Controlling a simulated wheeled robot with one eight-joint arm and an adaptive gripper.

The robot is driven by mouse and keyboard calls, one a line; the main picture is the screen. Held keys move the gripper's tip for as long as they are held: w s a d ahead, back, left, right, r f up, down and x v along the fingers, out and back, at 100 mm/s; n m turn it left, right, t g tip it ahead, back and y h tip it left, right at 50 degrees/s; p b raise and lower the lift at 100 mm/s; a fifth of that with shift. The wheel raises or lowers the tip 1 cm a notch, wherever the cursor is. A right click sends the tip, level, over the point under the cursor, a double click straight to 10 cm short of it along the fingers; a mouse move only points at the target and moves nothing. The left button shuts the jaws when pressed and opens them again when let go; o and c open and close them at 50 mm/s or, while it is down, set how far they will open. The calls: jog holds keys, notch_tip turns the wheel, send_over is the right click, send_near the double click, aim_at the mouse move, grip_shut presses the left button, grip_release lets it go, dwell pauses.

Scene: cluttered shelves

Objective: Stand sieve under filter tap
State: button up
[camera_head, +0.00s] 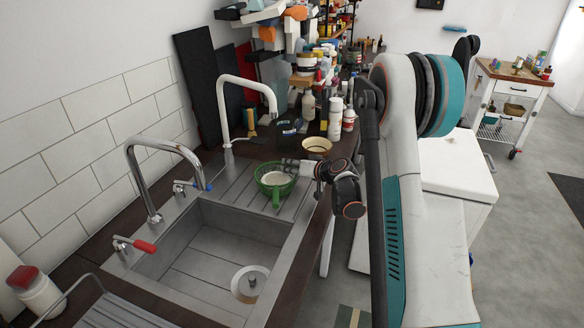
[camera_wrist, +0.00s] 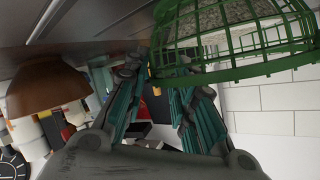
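The green mesh sieve (camera_head: 276,188) rests on the ribbed drainboard behind the sink basin, with a pale surface showing inside it. In the wrist view, which is upside down, the sieve (camera_wrist: 245,72) fills the upper right. The white gooseneck tap (camera_head: 244,82), seemingly the filter tap, stands behind and left of the sieve, and the sieve is not under its spout. My gripper (camera_head: 299,166) is at the sieve's right rim. In the wrist view the gripper (camera_wrist: 158,90) has its fingers apart, with the rim close to the fingertips; contact is unclear.
A chrome tap (camera_head: 160,142) with blue and red handles stands over the sink (camera_head: 190,268). A brown bowl (camera_head: 317,147) sits just behind my gripper and shows in the wrist view (camera_wrist: 45,82). White bottles (camera_head: 335,118) crowd the counter further back. Drainboard left of the sieve is clear.

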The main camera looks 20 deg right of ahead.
jog(key=p+v, duration=0.3)
jog(key=v, duration=0.9)
